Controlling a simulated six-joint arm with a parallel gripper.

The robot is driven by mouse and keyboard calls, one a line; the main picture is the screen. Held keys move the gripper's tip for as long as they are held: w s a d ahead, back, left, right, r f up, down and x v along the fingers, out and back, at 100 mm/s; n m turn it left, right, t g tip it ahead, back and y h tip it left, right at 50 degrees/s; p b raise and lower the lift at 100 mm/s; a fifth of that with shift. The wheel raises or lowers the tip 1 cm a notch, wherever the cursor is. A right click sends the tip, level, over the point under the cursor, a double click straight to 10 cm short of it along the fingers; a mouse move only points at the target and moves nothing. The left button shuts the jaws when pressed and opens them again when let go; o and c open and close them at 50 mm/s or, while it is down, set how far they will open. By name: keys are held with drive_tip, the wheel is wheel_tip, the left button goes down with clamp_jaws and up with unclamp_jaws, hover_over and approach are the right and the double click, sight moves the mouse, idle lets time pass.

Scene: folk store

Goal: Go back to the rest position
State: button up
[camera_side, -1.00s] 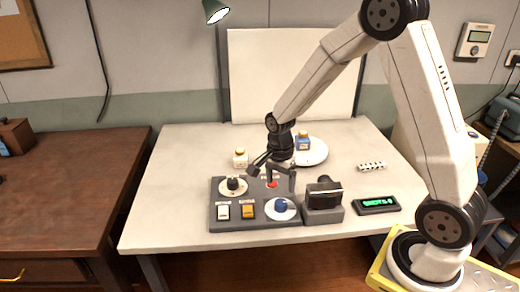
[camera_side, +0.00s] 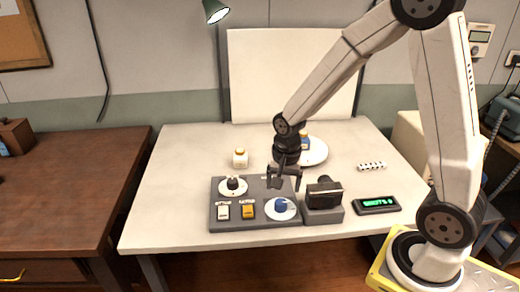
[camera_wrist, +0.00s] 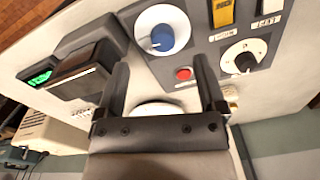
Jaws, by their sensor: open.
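My gripper (camera_side: 284,178) is open and empty above the right back part of a dark grey control panel (camera_side: 228,201) on the white table. In the wrist view its two fingers (camera_wrist: 162,82) stand apart with nothing between them but the table and part of a white disc. The panel carries a black knob (camera_side: 233,183), a white rocker switch (camera_side: 223,212), an orange rocker switch (camera_side: 248,212) and a blue knob (camera_side: 281,205). A red button (camera_wrist: 184,73) shows just beyond the fingers in the wrist view; in the side view my gripper hides it.
A black camera-like device (camera_side: 324,193) on a grey base and a green-lit display (camera_side: 377,204) stand right of the panel. The table's left side is clear.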

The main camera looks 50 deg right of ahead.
drive_tip(key=s+a+r+n+t, duration=0.2)
drive_tip(key=s+a+n, duration=0.2)
drive_tip(key=n, duration=0.7)
drive_tip(key=shift+s+a+n, duration=0.15)
drive_tip(key=shift+s+n, duration=0.25)
drive_tip(key=shift+s, duration=1)
